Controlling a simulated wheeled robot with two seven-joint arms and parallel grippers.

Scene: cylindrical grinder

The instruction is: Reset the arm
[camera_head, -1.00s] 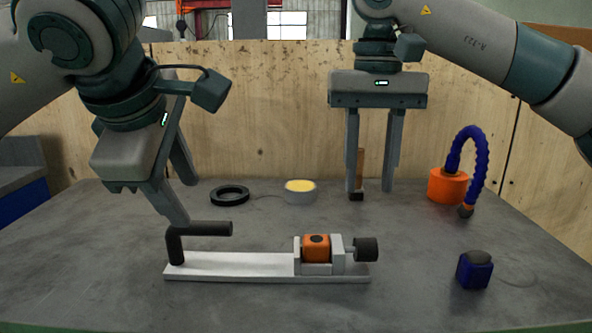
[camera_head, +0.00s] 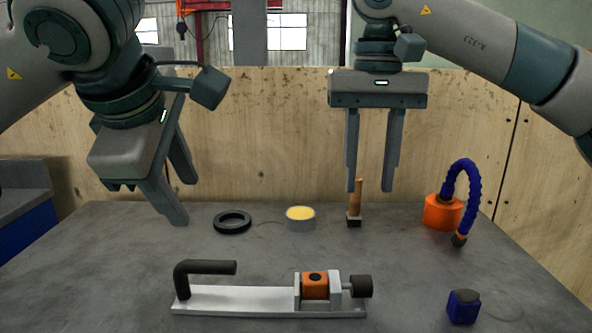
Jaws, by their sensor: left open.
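My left gripper (camera_head: 178,200) is open and empty. Its fingers point down and to the right, above the table, up and behind the black handle (camera_head: 207,268) of the vise. My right gripper (camera_head: 371,189) hangs with its two fingers pointing straight down and apart, with nothing between them that I can make out. Its left fingertip is close in the picture to a wooden-handled brush (camera_head: 356,203) standing on the table. The vise has a light metal base (camera_head: 240,298) and an orange block (camera_head: 314,286) between its jaws, with a black knob (camera_head: 361,286) at its right end.
A black ring (camera_head: 232,222) and a round tin with yellow contents (camera_head: 300,218) lie at the back of the grey table (camera_head: 420,270). An orange pot with a blue flexible hose (camera_head: 442,211) stands at the back right. A dark blue block (camera_head: 463,307) is at the front right.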

